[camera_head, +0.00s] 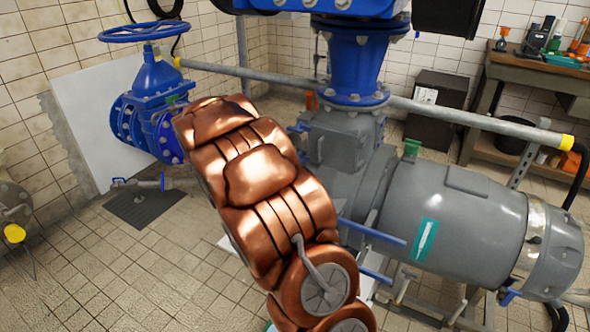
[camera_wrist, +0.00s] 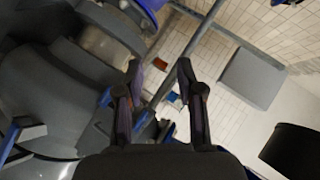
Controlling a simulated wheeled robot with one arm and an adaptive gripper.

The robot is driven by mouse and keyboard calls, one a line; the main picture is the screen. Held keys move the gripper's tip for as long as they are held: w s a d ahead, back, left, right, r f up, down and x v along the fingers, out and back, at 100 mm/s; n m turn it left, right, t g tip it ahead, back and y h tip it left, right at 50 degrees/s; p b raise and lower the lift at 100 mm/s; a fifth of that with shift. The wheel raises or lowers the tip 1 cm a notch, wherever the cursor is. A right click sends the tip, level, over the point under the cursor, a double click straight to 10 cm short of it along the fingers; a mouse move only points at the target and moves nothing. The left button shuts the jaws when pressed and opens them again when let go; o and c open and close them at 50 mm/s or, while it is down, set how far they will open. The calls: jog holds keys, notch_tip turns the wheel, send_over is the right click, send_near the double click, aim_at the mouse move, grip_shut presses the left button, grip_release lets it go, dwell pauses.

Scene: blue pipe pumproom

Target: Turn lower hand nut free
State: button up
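The grey pump (camera_head: 450,215) lies on its side in the head view. Two blue bars, an upper (camera_head: 372,231) and a lower (camera_head: 376,276), stick out near its left end; I cannot tell whether either is the lower hand nut. My copper arm hides what lies behind it, and my gripper does not show in the head view. In the wrist view my gripper (camera_wrist: 158,65) is open, with nothing seen between its two dark fingers. Dark grey machine parts (camera_wrist: 65,85) fill the left side there. A small blue piece (camera_wrist: 105,97) shows beside the left finger.
A blue valve with a handwheel (camera_head: 150,32) stands at the left. A long grey pipe (camera_head: 450,113) crosses behind the pump. A workbench (camera_head: 535,70) and a black cabinet (camera_head: 438,105) stand at the back right. Tiled floor (camera_head: 165,270) is clear at the front left.

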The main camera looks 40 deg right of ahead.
jog(key=d+f+m+g+h+b, duration=0.1)
jog(key=d+f+m+h+b, duration=0.45)
jog(key=d+f, duration=0.5)
jog(key=m+g+h+b, duration=0.3)
jog(key=m+g+h, duration=0.15)
jog(key=m, duration=0.25)
send_near(299, 158)
jog(key=w+d+f, duration=0.1)
jog(key=w+d, duration=0.1)
jog(key=shift+x, duration=3.25)
jog(key=shift+s+r, duration=0.1)
grip_shut()
